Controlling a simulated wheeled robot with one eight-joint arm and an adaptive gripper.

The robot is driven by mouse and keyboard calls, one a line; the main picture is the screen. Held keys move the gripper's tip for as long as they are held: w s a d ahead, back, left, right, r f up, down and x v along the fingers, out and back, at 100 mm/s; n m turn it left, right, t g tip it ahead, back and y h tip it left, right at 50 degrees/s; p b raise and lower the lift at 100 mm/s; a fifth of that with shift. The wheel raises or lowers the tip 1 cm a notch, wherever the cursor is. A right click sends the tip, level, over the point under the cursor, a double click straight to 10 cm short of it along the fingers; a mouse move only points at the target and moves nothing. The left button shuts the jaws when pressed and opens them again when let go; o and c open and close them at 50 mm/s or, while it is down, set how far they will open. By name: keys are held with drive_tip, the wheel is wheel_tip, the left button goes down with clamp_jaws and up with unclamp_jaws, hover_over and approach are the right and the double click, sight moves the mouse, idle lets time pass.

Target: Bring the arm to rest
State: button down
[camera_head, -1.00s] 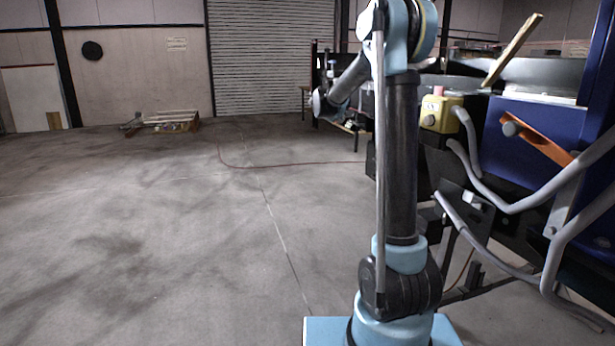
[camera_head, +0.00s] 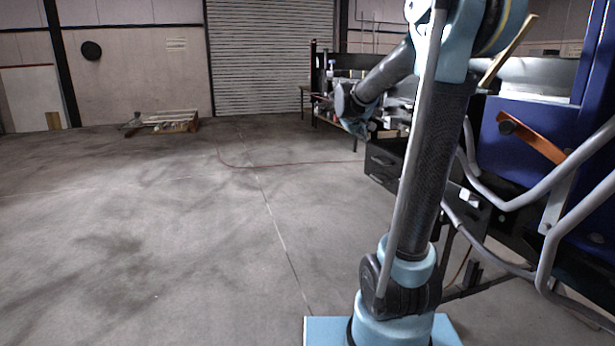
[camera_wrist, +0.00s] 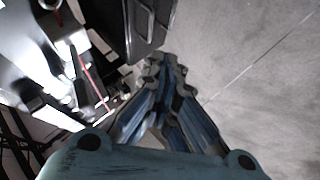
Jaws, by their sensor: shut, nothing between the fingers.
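My arm (camera_head: 432,165) stands in the right half of the head view. Its column leans to the right and its forearm slopes down to the left. My gripper (camera_wrist: 166,72) points away from the camera in the wrist view, its blue and dark fingers meeting at the tips. It is shut and holds nothing. In the head view the gripper is small and dark against the machinery behind it, so its fingers are not clear there.
Dark machinery with a blue panel (camera_head: 520,135), grey tube rails (camera_head: 525,200) and an orange lever (camera_head: 530,140) stands close on the right. A pallet (camera_head: 172,122) lies far left. The concrete floor (camera_head: 170,230) is open at left and centre.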

drive_tip(key=s+d+f+m+g+y, duration=0.15)
drive_tip(key=s+f, duration=0.35)
drive_tip(key=s, duration=0.7)
drive_tip(key=s+d+f+m+g, duration=0.15)
drive_tip(key=s+f, duration=0.35)
drive_tip(key=s, duration=0.6)
drive_tip(key=s+a+f+m+g+y, duration=0.1)
drive_tip(key=s+a+f, duration=0.1)
drive_tip(key=s+f, duration=0.4)
drive_tip(key=s+a+f+g+y, duration=0.2)
drive_tip(key=s+f, duration=0.4)
drive_tip(key=s, duration=0.7)
drive_tip(key=shift+s+a+f+m+g, duration=0.3)
drive_tip(key=shift+a+f+m, duration=0.05)
drive_tip(key=shift+a+m, duration=0.05)
drive_tip(key=shift+w+f, duration=0.2)
drive_tip(key=shift+w, duration=0.25)
